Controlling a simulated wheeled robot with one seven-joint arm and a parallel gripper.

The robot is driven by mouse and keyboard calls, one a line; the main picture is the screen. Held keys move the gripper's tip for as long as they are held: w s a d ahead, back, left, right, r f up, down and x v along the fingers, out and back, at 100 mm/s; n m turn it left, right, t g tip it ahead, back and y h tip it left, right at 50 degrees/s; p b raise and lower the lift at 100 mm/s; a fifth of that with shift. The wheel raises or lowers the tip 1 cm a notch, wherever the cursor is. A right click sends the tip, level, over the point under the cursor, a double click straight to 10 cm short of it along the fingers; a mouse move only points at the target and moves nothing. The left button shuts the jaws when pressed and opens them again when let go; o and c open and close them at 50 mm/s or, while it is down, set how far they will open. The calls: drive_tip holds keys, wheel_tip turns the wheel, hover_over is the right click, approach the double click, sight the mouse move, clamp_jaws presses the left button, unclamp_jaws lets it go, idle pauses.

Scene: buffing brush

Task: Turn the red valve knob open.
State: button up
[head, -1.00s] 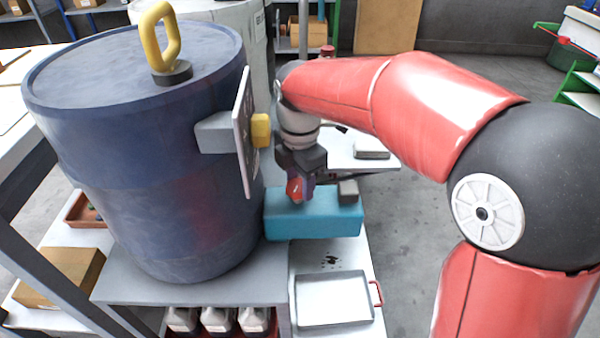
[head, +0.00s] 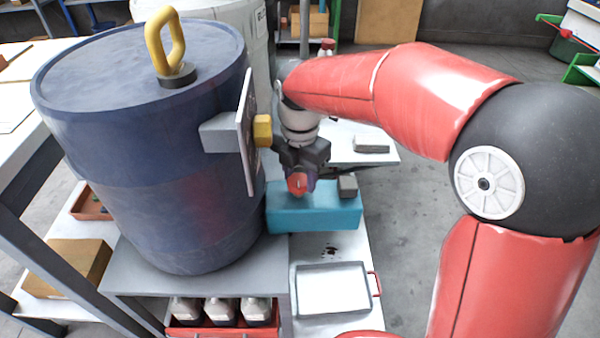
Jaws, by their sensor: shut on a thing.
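The red valve knob (head: 298,184) is small and sits just above the teal block (head: 330,212), to the right of the large blue drum. My gripper (head: 301,178) comes down from above with its dark fingers around the knob and is shut on it. The fingers hide part of the knob. The marking on the knob's face is too small to read.
The blue drum (head: 150,150) with a yellow handle (head: 165,45) stands close on the left. Its side plate (head: 246,130) and yellow knob (head: 263,131) are near my gripper. A white tray (head: 332,288) lies below. A small grey block (head: 347,185) is right of the knob.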

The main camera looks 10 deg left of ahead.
sight(300, 178)
drive_tip(key=o, duration=1)
drive_tip(key=shift+c, duration=0.2)
wheel_tip(300, 178, up, 8)
drive_tip(key=shift+f+p, duration=0.1)
drive_tip(key=shift+p, duration=0.3)
